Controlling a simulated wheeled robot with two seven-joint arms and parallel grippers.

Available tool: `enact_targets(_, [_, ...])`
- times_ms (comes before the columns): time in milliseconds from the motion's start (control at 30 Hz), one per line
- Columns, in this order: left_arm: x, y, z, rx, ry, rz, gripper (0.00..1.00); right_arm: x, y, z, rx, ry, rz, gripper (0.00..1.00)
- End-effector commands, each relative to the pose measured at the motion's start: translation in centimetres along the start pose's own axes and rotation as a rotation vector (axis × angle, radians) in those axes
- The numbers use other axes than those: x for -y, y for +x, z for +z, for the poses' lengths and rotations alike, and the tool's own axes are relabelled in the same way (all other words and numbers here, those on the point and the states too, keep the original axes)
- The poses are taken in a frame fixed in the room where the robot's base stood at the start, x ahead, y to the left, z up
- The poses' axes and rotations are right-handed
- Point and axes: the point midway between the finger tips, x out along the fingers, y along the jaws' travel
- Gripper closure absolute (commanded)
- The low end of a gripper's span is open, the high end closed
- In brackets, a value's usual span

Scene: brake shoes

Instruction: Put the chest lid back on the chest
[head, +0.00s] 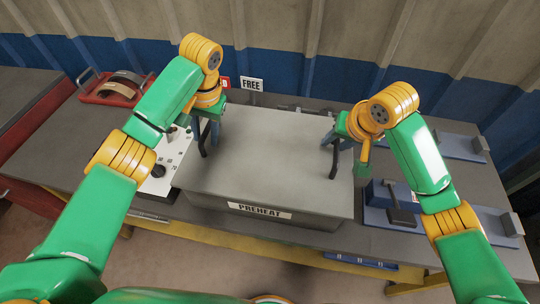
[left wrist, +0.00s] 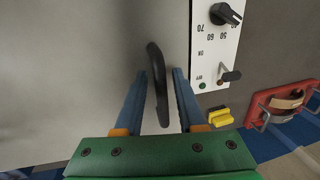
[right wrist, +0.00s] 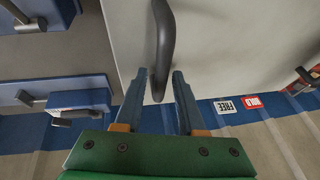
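The grey chest (head: 322,219) has a PREHEAT label (head: 259,211) on its front. The flat grey chest lid (head: 265,155) lies over its top; I cannot tell whether it is fully seated. My left gripper (head: 207,128) is at the lid's left dark handle (head: 203,143). In the left wrist view, this handle (left wrist: 156,85) is between the fingers with gaps beside it. My right gripper (head: 340,138) is at the right handle (head: 334,162). In the right wrist view, that handle (right wrist: 163,50) reaches between the spread fingers. The chest's inside is hidden.
A control panel (head: 157,181) with a dial is left of the chest. A red tray (head: 108,93) with curved parts is at the back left. Blue fixtures (head: 381,194) stand right. A FREE sign (head: 251,84) stands behind the chest, near the wall.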

Motion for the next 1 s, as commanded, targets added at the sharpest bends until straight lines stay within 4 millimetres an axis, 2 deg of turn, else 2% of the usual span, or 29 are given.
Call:
enact_targets(267, [0.1,-0.2,0.0,0.0,-0.001,-0.001,0.53,0.0,-0.2,-0.1,-0.001,0.001,0.001,0.53])
enact_targets(367, [0.1,-0.9,-0.1,-0.004,0.001,-0.003,0.53,0.0,-0.2,-0.1,-0.001,0.001,0.001,0.53])
enact_targets(467, [0.3,-2.9,-0.1,-0.006,-0.003,-0.007,0.53,0.0,-0.2,-0.1,-0.001,0.001,0.001,0.53])
enact_targets(700, [0.1,-9.6,0.0,-0.005,-0.003,-0.006,0.53,0.0,-0.2,-0.1,-0.001,0.001,0.001,0.53])
enact_targets(800, [0.0,-11.3,0.1,-0.002,-0.004,-0.004,0.53,0.0,-0.1,-0.1,-0.001,0.001,0.001,0.53])
enact_targets(900, [0.0,-12.1,0.1,-0.002,-0.002,-0.003,0.53,0.0,-0.3,-0.1,-0.001,0.001,0.001,0.53])
enact_targets(1000, [0.0,-12.3,0.1,-0.001,-0.001,-0.002,0.53,0.1,-1.6,-0.2,-0.005,0.0,-0.002,0.53])
